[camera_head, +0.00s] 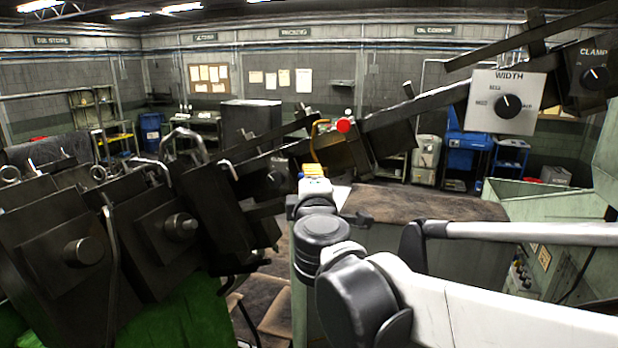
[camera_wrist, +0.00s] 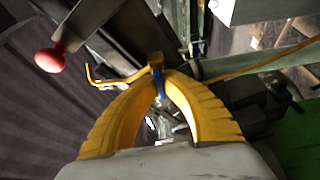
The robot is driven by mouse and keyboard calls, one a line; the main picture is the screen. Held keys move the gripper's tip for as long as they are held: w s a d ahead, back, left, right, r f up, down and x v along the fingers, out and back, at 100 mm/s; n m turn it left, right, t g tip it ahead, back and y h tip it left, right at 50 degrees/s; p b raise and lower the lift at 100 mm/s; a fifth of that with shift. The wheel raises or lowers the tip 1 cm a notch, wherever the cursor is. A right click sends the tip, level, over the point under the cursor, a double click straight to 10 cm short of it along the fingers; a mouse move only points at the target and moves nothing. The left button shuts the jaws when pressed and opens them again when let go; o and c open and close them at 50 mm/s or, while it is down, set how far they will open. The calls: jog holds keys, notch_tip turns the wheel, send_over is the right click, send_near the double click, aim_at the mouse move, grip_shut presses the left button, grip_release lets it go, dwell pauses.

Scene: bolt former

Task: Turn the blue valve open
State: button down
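The blue valve (camera_wrist: 158,84) shows as a narrow blue handle in the wrist view, below a brass-yellow fitting (camera_wrist: 155,60) on a dark machine bar. My gripper (camera_wrist: 160,78) has two curved yellow ribbed fingers. Their tips come together on either side of the blue handle and appear to touch it. Part of the handle is hidden by the fingertips. In the head view my gripper (camera_head: 313,169) is small, at the end of my arm beside the dark bar.
A red knob (camera_head: 343,125) is close by; it also shows in the wrist view (camera_wrist: 50,59). A bent yellow pipe (camera_head: 316,140) runs beside my gripper. Dark machine blocks (camera_head: 60,240) fill the left. A white WIDTH dial panel (camera_head: 506,101) is at upper right.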

jog(key=shift+m+b, duration=0.3)
jog(key=m+t+b, duration=0.1)
jog(key=m+b, duration=0.1)
jog(key=shift+m, duration=0.3)
jog(key=m+b, duration=0.1)
jog(key=m, duration=0.1)
jog(key=m+t+h+b, duration=0.1)
jog(key=m, duration=0.1)
jog(key=m+t+h+b, duration=0.1)
jog(key=m+b, duration=0.1)
jog(key=shift+d+r, duration=0.15)
jog(key=shift+r, duration=0.2)
jog(key=m+h+b, duration=0.1)
jog(key=m, duration=0.1)
jog(key=m+h, duration=0.1)
jog(key=m, duration=0.2)
jog(key=m+h+b, duration=0.1)
jog(key=m, duration=0.1)
jog(key=shift+s+d+r+t+h+b, duration=0.2)
jog(key=shift+r+t+h+b, duration=0.1)
jog(key=shift+t, duration=0.1)
jog(key=shift+d+m+g+h+b, duration=0.2)
jog(key=shift+m+h, duration=0.6)
jog(key=shift+m, duration=0.7)
jog(key=shift+d+m+g+h+b, duration=0.1)
jog(key=shift+m+h+b, duration=0.2)
jog(key=shift+m+h, duration=0.85)
jog(key=shift+r+m+y, duration=0.1)
jog(key=shift+m+y, duration=0.25)
jog(key=shift+m, duration=0.3)
